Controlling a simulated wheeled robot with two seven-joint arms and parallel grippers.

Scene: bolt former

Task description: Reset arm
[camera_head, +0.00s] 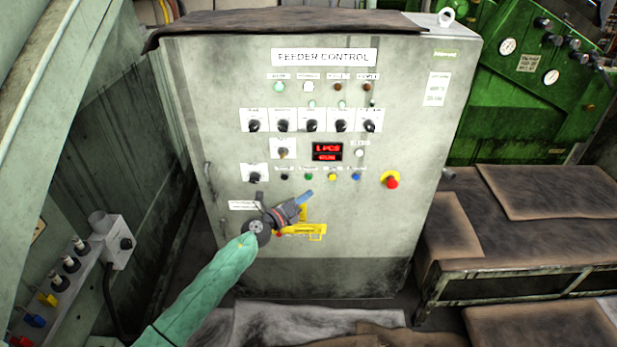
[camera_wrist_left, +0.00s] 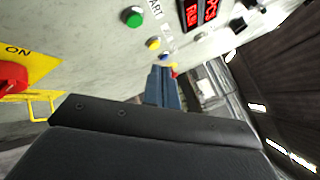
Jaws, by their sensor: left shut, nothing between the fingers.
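My left arm comes in from the lower left in the head view. Its left gripper (camera_head: 305,196) is shut and empty in front of the lower part of the grey feeder control cabinet (camera_head: 215,120), below the row of coloured buttons. The closed blue fingers also show in the left wrist view (camera_wrist_left: 162,88), pointing toward the panel's buttons. I cannot tell whether they touch the panel. A yellow switch plate (camera_head: 312,230) is partly hidden behind the gripper. Its red knob (camera_wrist_left: 12,76) and "ON" mark show in the left wrist view. My right gripper is in neither view.
A lit red display (camera_head: 327,151) and a red emergency button (camera_head: 391,182) are on the panel. A green button (camera_wrist_left: 133,17) shows near the fingers. A bench (camera_head: 510,262) stands right, a green machine (camera_head: 500,90) behind. A greenish machine wall (camera_head: 100,165) bounds the left.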

